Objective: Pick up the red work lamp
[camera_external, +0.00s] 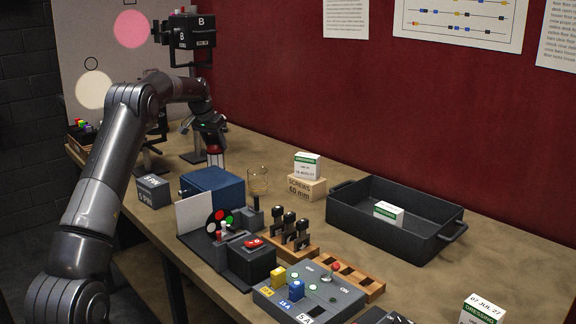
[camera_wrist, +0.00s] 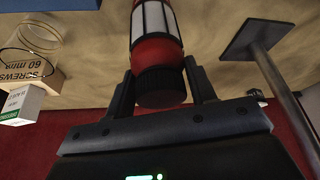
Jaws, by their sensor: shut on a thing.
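The red work lamp (camera_wrist: 155,48) has a black ribbed cap, red bands and a pale barred middle. In the external view the lamp (camera_external: 215,159) hangs down from my gripper (camera_external: 213,146), behind the blue box (camera_external: 213,187). Its lower end is hidden there and runs out of the wrist view, so I cannot tell whether it touches the table.
A glass jar (camera_external: 258,181) and a screws box (camera_external: 303,188) with a white carton (camera_external: 307,166) stand right of the lamp. A black stand (camera_wrist: 258,38) is near it. Button panels and a black tray (camera_external: 345,208) fill the front and right.

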